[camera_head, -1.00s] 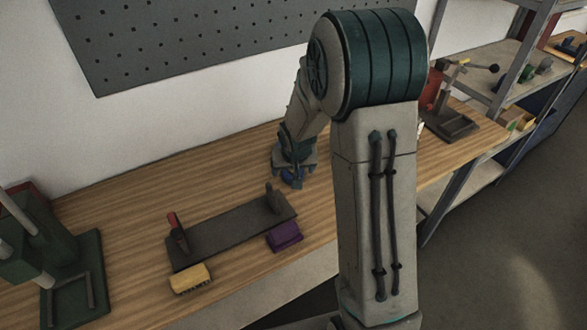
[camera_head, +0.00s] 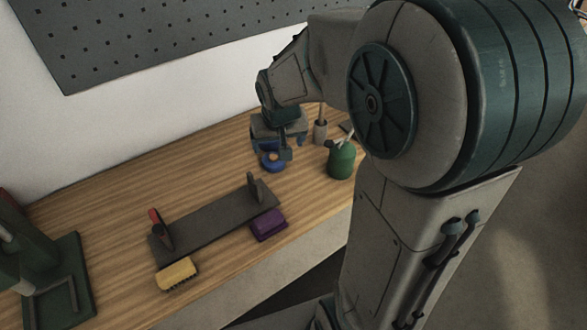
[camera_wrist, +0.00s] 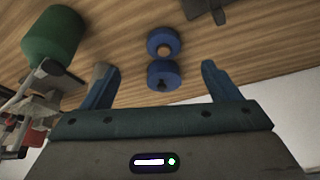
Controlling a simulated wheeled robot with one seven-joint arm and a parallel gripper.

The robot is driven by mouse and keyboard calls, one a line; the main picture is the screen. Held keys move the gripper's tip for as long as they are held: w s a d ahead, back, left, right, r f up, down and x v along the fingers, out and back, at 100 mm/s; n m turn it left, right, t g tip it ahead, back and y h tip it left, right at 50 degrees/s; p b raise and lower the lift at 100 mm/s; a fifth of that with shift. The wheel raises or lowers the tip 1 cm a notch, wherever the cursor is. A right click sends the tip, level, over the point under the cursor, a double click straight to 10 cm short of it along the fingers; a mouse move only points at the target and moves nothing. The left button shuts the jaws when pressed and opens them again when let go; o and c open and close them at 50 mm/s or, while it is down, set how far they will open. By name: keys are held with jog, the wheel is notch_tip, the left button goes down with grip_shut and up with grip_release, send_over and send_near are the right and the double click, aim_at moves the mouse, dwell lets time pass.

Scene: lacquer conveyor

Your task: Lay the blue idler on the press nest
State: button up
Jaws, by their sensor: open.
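A blue ring-shaped part (camera_head: 272,161), which looks like the blue idler, lies on the wooden bench below my gripper (camera_head: 272,148). In the wrist view two round blue shapes show, a farther one (camera_wrist: 163,40) and a nearer one (camera_wrist: 163,75); I cannot tell whether they are one piece. My gripper (camera_wrist: 158,72) is open, its blue fingers to either side of the nearer shape, with nothing visibly gripped. A green press with a grey frame on its base (camera_head: 62,296), likely the press nest, stands at the far left; the frame looks empty.
A dark plate with two uprights (camera_head: 215,224) lies between the blue part and the press. A yellow brush (camera_head: 177,274) and a purple block (camera_head: 268,225) are at its front side. A green can (camera_head: 341,162) stands right of my gripper, also in the wrist view (camera_wrist: 52,36).

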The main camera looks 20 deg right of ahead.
jog(key=s+r, duration=0.1)
jog(key=s, duration=0.8)
jog(key=s+r+n+g, duration=0.1)
jog(key=s+r, duration=0.1)
jog(key=s, duration=0.7)
jog(key=shift+s+a+r+y, duration=0.15)
jog(key=shift+s+r+y, duration=0.15)
